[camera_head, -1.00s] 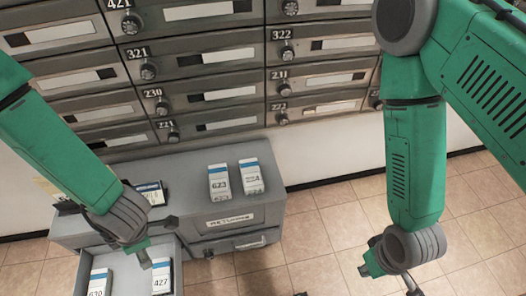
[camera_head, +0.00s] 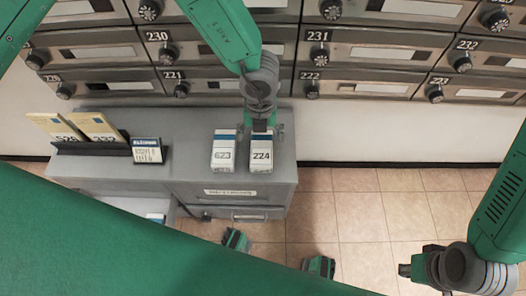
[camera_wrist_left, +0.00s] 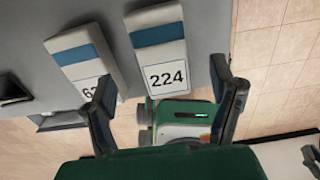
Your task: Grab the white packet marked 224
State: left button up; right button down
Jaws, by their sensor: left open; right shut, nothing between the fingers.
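The white packet marked 224 (camera_head: 261,157), with a blue band, lies on the grey cabinet top near its right end. It also shows in the left wrist view (camera_wrist_left: 160,50). My left gripper (camera_head: 263,128) is at the packet's far end, its fingers open to either side of that end. In the left wrist view, the open left gripper (camera_wrist_left: 162,80) has the 224 end facing its gap; I cannot tell whether the fingers touch it. My right gripper (camera_head: 405,270) is shut and empty, low at the right over the floor, far from the packet.
A similar packet marked 623 (camera_head: 223,152) lies close to the left of 224. A black holder (camera_head: 90,149) with yellow packets stands further left on the cabinet (camera_head: 190,125). An open drawer is mostly hidden by my arm. Mailboxes line the wall behind.

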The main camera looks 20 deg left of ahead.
aim_at(262, 147)
pick_arm(q)
jog(key=f+b, duration=0.1)
jog(key=f, duration=0.1)
jog(key=f+b, duration=0.1)
jog(key=f, duration=0.3)
jog(key=shift+s+d+b, duration=0.3)
jog(key=shift+b, duration=0.1)
jog(key=shift+a+r, duration=0.1)
jog(key=c, duration=1.3)
